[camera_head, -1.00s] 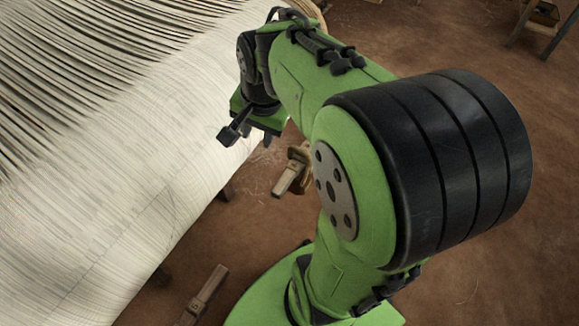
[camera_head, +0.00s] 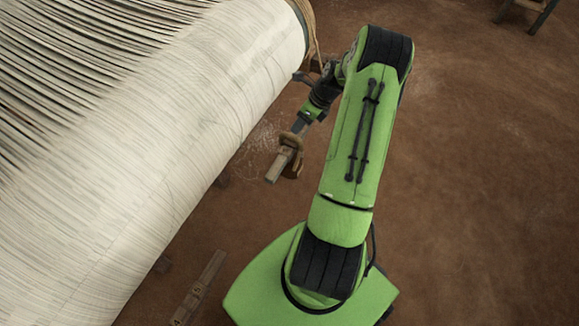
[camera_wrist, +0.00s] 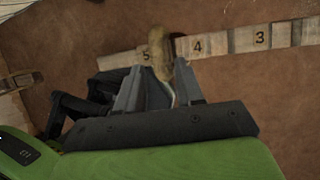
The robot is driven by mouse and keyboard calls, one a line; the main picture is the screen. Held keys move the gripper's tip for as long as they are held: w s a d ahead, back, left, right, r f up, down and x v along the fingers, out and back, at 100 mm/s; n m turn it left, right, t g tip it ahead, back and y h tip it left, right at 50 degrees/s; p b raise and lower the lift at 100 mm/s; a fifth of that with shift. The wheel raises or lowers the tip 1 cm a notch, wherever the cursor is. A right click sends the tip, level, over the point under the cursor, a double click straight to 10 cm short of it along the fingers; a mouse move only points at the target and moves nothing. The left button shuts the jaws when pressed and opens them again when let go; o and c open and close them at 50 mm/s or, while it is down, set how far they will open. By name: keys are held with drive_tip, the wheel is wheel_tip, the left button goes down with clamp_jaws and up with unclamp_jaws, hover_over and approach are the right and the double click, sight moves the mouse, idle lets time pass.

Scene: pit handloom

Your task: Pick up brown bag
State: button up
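In the head view, a small brown, rounded thing (camera_head: 291,158), which may be the brown bag, is on the floor beside the loom, against a short wooden piece. My gripper (camera_head: 301,124) is right above it, pointing down. In the wrist view, a tan, narrow, upright shape (camera_wrist: 158,50) shows between and just beyond the tips of my gripper (camera_wrist: 159,72). It looks like part of the same thing, seen edge-on. The fingers stand apart. I cannot tell whether they touch it; its lower part is hidden between them.
A pale, numbered wooden strip (camera_wrist: 245,40) crosses the floor behind the tan shape. The loom's wide white warp (camera_head: 210,85) fills the left of the head view, close to my gripper. Another wooden piece (camera_head: 200,287) lies at the lower left.

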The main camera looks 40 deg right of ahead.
sight(289, 135)
drive_tip(key=b+x, duration=0.2)
drive_tip(key=x, duration=0.5)
drive_tip(key=shift+w+a+f+b, duration=0.1)
drive_tip(key=shift+a+f+b, duration=0.15)
drive_tip(key=shift+f+b, duration=0.15)
drive_tip(key=shift+r, duration=0.15)
clamp_jaws()
idle(0.6)
drive_tip(key=shift+w+r, duration=0.1)
